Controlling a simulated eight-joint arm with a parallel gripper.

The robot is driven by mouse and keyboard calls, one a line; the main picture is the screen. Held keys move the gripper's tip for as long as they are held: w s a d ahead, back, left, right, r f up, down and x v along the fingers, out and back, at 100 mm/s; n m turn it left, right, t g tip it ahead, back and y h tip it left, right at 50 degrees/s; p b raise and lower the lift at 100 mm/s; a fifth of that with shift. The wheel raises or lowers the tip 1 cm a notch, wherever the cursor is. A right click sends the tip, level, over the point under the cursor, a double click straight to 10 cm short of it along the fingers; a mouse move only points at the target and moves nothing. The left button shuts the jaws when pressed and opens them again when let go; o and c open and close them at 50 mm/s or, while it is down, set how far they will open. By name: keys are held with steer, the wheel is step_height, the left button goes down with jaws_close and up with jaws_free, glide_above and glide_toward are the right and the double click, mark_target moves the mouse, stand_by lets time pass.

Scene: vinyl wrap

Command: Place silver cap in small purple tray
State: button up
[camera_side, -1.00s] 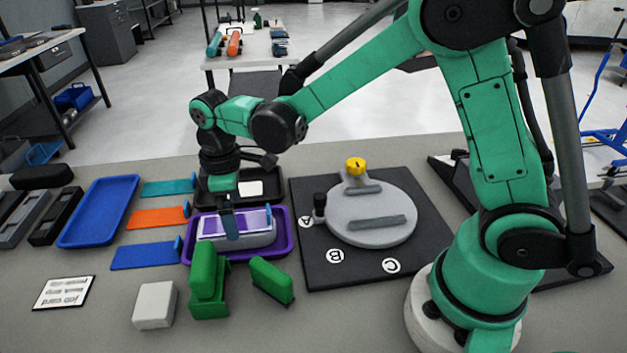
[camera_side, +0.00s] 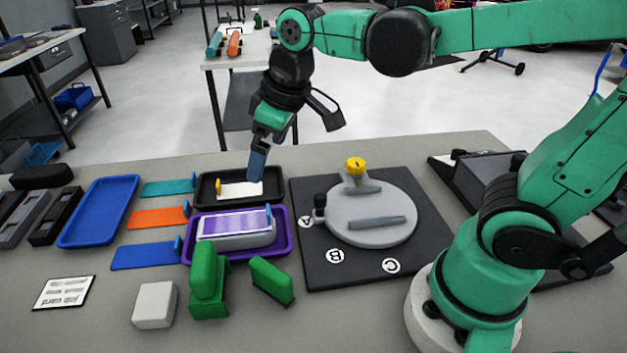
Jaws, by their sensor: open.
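The small purple tray (camera_side: 287,243) lies left of the middle of the table. A silvery grey block (camera_side: 240,240) with a purple-and-white striped top sits inside it. I cannot tell for sure whether this block is the silver cap. A small blue tab (camera_side: 268,214) stands at its right end. My gripper (camera_side: 257,167) is open, with blue fingers pointing down. It is behind the purple tray, over or near the right part of a black tray (camera_side: 203,194). No held object shows in it.
The black tray holds a white card (camera_side: 238,191) and a yellow tab (camera_side: 218,186). A round grey fixture (camera_side: 370,232) with a yellow knob (camera_side: 356,166) is at right. Green blocks (camera_side: 206,280) stand in front. A blue tray (camera_side: 98,211) lies at left.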

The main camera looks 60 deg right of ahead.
steer(key=s+m+t, duration=0.1)
steer(key=s+d+f+m+t, duration=0.2)
steer(key=s+m, duration=0.1)
steer(key=shift+d+f, duration=0.15)
steer(key=shift+d, duration=0.1)
stand_by(1.0)
